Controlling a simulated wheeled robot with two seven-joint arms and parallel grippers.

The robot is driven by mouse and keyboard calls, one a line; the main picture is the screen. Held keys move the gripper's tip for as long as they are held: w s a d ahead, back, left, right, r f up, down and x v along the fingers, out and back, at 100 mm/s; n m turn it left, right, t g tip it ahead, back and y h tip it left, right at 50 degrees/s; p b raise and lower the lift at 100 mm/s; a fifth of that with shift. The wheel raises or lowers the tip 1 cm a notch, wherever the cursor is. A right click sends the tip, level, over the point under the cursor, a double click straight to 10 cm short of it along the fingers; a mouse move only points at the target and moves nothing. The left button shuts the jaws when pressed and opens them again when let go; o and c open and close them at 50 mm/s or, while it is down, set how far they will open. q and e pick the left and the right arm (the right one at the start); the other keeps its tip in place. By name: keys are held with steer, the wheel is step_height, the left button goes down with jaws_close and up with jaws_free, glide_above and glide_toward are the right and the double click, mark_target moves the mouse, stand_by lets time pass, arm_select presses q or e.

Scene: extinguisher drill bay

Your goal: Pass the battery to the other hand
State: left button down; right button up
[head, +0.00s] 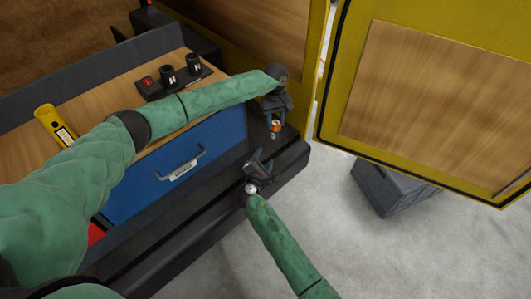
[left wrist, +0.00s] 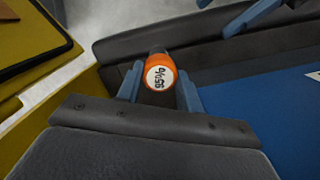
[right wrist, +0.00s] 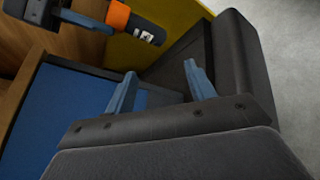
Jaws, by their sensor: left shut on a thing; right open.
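The battery (head: 275,126) is a small cylinder with an orange band and a dark end. My left gripper (head: 275,118) is shut on it, in front of the blue drawer's right end. In the left wrist view the battery's orange end with a white printed label (left wrist: 159,77) faces the camera between the fingers. In the right wrist view the battery (right wrist: 135,22) sticks out sideways from the left gripper's fingers at the upper left. My right gripper (head: 262,163) is open and empty, lower and nearer, apart from the battery. Its two blue fingers (right wrist: 160,85) show spread.
A blue drawer (head: 180,170) with a metal handle sits under a wooden top. A yellow flashlight-like cylinder (head: 55,125) and a black holder (head: 175,82) with dark cylinders stand on top. A yellow door (head: 425,100) hangs open at right, above a grey box (head: 390,188).

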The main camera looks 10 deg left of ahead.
mark_target(274, 132)
steer(key=w+d+r+n, duration=0.1)
steer(key=w+n, duration=0.2)
steer(key=w, duration=0.1)
steer(key=w+d+r+n+t, duration=0.1)
steer(key=w+n, duration=0.2)
steer(key=w, duration=0.1)
steer(key=w+d+r+n+t+h, duration=0.1)
steer(key=w+n, duration=0.2)
steer(key=w, duration=0.1)
steer(key=shift+r, duration=0.4)
steer(key=shift+c, duration=0.4)
steer(key=c, duration=0.7)
arm_select(q)
steer(key=c, duration=0.8)
jaws_free()
steer(key=shift+c, duration=0.2)
arm_select(e)
steer(key=shift+c, duration=0.9)
